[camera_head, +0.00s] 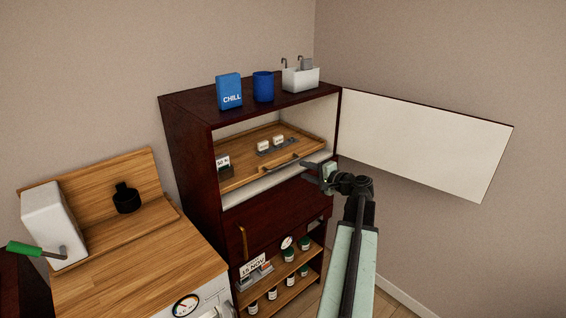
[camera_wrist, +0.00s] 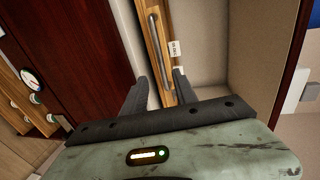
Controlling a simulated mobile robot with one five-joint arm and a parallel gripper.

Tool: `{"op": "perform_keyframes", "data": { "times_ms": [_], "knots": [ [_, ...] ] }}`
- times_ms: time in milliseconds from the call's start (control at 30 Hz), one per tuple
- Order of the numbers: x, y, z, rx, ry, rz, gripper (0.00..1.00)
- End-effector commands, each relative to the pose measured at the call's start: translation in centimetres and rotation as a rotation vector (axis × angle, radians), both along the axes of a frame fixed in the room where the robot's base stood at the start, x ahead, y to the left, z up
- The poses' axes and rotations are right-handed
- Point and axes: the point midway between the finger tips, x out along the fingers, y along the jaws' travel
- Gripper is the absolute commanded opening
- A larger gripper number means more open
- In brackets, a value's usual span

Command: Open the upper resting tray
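The upper resting tray (camera_head: 240,172) is a shallow wooden tray in the white-lined upper compartment of a dark red cabinet (camera_head: 190,150). A metal bar handle (camera_head: 283,163) runs along its front. In the wrist view the tray front (camera_wrist: 164,40) and the handle (camera_wrist: 154,45) stand almost upright in the picture, beyond the fingertips. My gripper (camera_head: 315,169) is in front of the compartment, near the handle's right end. In the wrist view my gripper (camera_wrist: 160,85) is open, with nothing between its fingers. It appears apart from the handle.
The cabinet's white door (camera_head: 425,140) stands wide open to the right. A dark closed front (camera_head: 275,215) with a brass handle is below the compartment, above shelves of small jars. Small blocks (camera_head: 270,146) sit on the tray. A wooden counter (camera_head: 140,270) stands at left.

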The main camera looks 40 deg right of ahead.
Motion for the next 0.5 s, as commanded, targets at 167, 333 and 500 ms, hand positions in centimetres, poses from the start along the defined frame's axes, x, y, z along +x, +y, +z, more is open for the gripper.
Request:
{"op": "perform_keyframes", "data": {
  "times_ms": [167, 333, 500],
  "knots": [
    [0.6, 0.3, 0.0, 0.000, 0.000, 0.009, 0.34],
    [2.5, 0.0, -0.6, 0.000, 0.001, 0.009, 0.34],
    [5.6, -0.5, -1.3, -0.001, 0.001, 0.006, 0.34]
  ]
}}
